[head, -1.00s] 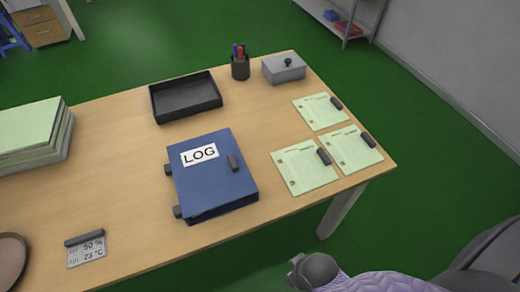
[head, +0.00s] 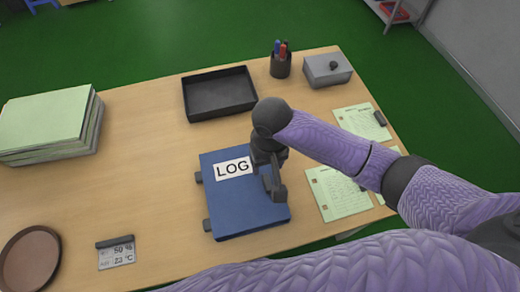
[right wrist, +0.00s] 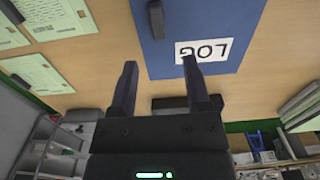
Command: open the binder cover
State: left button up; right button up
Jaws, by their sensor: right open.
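The blue binder (head: 235,205) lies on the table with its cover closed and a white LOG label (head: 233,168) on it. Two dark hinge-like blocks (head: 206,225) show at its left edge. My right gripper (head: 275,188) is over the right part of the cover, open, and hides the cover's tab in the head view. In the right wrist view the binder (right wrist: 200,22) is ahead of the fingers, and its grey tab (right wrist: 156,20) stands beyond the open, empty fingertips (right wrist: 161,65), apart from them. My left gripper is not in view.
A black tray (head: 220,110), a pen cup (head: 280,65) and a grey box (head: 328,70) stand at the back. Green sheets (head: 335,195) lie right of the binder, partly under my right arm.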

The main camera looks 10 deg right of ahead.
aim_at(267, 182)
jog(key=f+b, duration=0.2)
jog(key=f, duration=0.2)
jog(key=f+b, duration=0.2)
jog(key=f, duration=0.2)
jog(key=shift+w+d+f, duration=0.1)
jog(key=shift+d+f, duration=0.1)
jog(key=shift+f, duration=0.2)
jog(key=shift+f+b, duration=0.3)
jog(key=shift+f, duration=0.15)
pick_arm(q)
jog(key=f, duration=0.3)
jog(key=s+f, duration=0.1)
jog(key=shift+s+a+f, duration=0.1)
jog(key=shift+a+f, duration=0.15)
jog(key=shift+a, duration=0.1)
pick_arm(e)
grip_shut()
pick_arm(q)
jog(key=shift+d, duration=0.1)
pick_arm(e)
jog(key=shift+r, duration=0.1)
